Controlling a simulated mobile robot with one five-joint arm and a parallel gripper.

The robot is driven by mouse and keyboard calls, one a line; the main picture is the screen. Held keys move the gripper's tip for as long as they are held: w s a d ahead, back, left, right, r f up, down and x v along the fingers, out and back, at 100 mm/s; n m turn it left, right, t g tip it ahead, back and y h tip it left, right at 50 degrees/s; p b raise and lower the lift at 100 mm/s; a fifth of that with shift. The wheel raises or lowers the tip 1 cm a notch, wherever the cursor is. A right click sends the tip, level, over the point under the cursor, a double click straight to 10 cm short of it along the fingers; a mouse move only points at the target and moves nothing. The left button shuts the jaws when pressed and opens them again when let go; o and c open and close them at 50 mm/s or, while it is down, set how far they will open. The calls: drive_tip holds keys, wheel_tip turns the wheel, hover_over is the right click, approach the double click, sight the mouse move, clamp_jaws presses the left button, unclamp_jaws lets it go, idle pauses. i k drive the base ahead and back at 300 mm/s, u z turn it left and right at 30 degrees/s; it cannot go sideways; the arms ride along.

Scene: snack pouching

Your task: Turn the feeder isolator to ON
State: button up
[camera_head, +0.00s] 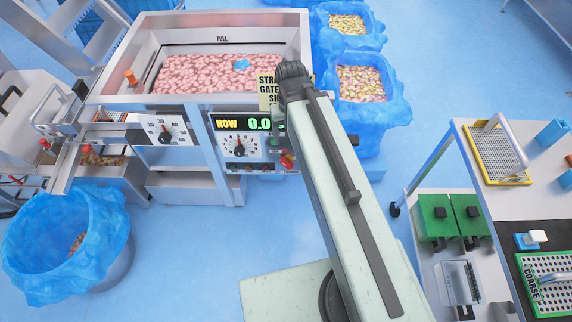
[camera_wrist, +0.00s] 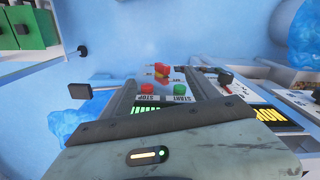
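The feeder isolator, a red and yellow switch (camera_head: 287,160), is at the lower right of the control panel (camera_head: 224,150), beside my arm. In the wrist view the red and yellow switch (camera_wrist: 161,71) shows beyond the green START button (camera_wrist: 178,89) and red STOP button (camera_wrist: 147,88). Its exact handle angle is too small to tell. My gripper (camera_wrist: 154,86) is open and empty, its two fingers wide apart with the buttons and switch seen between them. In the head view my arm hides most of the gripper. No contact with the switch shows.
Blue-lined bins (camera_head: 396,108) are behind right; a side table (camera_head: 470,150) is at right. Open blue floor lies between.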

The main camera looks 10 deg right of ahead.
sight(287, 162)
drive_tip(key=z, duration=1.55)
drive_tip(key=k, duration=1.95)
drive_tip(key=u, duration=1.8)
drive_tip(key=i, duration=1)
